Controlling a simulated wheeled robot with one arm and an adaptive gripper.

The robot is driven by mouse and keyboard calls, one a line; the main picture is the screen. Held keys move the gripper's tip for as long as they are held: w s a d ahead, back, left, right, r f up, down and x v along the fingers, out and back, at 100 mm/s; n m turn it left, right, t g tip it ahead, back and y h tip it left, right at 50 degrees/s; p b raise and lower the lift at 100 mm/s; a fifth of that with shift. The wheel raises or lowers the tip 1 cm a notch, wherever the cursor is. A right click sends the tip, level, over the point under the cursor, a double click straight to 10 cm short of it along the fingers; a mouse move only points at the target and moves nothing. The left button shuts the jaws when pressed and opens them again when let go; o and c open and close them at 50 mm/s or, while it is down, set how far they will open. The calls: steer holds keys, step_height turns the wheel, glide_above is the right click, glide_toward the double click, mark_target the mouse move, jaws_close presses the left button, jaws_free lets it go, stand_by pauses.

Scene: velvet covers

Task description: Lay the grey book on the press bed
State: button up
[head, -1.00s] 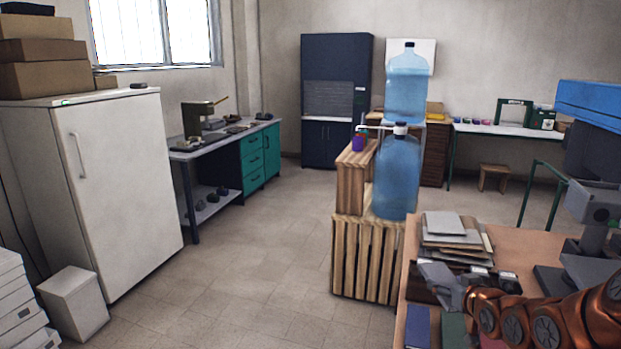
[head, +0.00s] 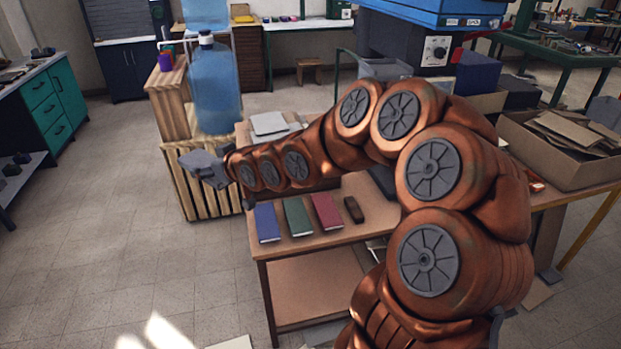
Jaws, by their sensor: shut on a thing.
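My gripper (head: 206,170) is at the end of my outstretched arm, left of the table, in front of the wooden crate. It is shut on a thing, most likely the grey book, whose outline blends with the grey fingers. A blue book (head: 266,222), a green book (head: 298,216) and a red book (head: 327,211) lie side by side on the table (head: 345,236). The blue-topped press (head: 405,48) stands behind my arm, with a dial on its front. My arm hides most of its lower part, and I cannot make out its bed clearly.
A wooden crate (head: 200,180) with a blue water bottle (head: 214,88) stands left of the table. Grey boards (head: 270,123) lie at the table's back left. A small dark object (head: 354,209) lies beside the red book. A cardboard box (head: 575,150) stands at right. The left floor is clear.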

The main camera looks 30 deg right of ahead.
steer(key=s+d+f+m+h+b, duration=0.1)
steer(key=d+f, duration=0.3)
steer(key=d, duration=0.2)
steer(key=d+f+m+h+b, duration=0.1)
steer(key=d+f, duration=0.2)
steer(key=d, duration=0.4)
steer(key=s+d+f+m+h+b, duration=0.2)
steer(key=s+d+f+h, duration=0.1)
steer(key=s+d+f, duration=0.6)
steer(key=s+d+f+m+h+b, duration=0.2)
steer(key=s+d+f, duration=0.8)
steer(key=d, duration=0.7)
steer(key=shift+s+d+m+h+b, duration=0.25)
steer(key=shift+d+m+h+b, duration=0.1)
steer(key=shift+m+h, duration=0.3)
steer(key=p, duration=0.3)
glide_above(356, 210)
steer(key=shift+s+a+f, duration=0.1)
steer(key=shift+s+f, duration=0.2)
steer(key=shift+f, duration=0.35)
steer(key=shift+w, duration=0.5)
steer(key=shift+s+f+p, duration=0.15)
steer(key=shift+f+p, duration=0.3)
steer(key=shift+f, duration=1.2)
steer(key=shift+f, duration=0.2)
